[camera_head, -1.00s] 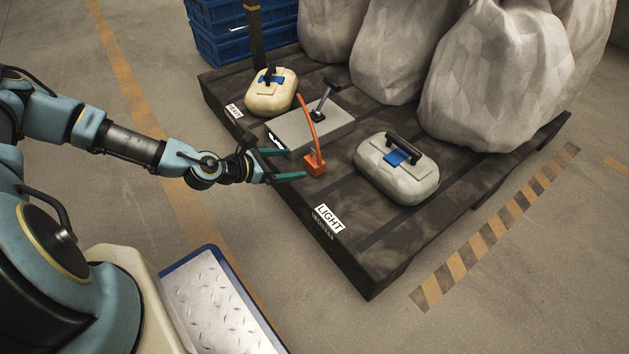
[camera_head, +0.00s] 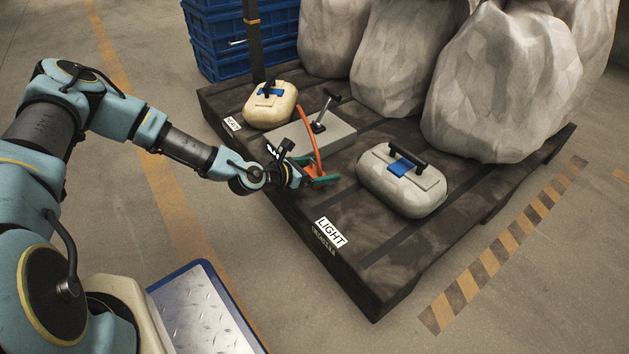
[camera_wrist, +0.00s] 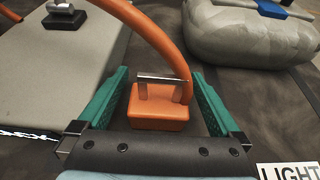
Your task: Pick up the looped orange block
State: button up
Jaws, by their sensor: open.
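The looped orange block (camera_wrist: 160,118) shows in the wrist view as a small orange block with a grey metal bar on top and a thick orange cable (camera_wrist: 172,45) arching up from it. My gripper (camera_wrist: 158,90) is open, with one green finger on each side of the block. I cannot tell whether either finger touches it. In the head view my gripper (camera_head: 318,172) is low over the dark pallet, and the block is mostly hidden behind it. The orange cable (camera_head: 308,130) rises above it there.
A grey slab with a lever (camera_head: 310,132) lies just behind the block. A pale case with a blue latch (camera_head: 402,180) stands to the right, and a cream case (camera_head: 270,105) to the back left. A LIGHT label (camera_head: 331,232) marks the front edge.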

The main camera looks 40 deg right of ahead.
jog(key=shift+d+f, duration=0.1)
jog(key=shift+d, duration=0.3)
jog(key=c, duration=1.3)
notch_tip(320, 180, up, 10)
jog(key=p, duration=0.5)
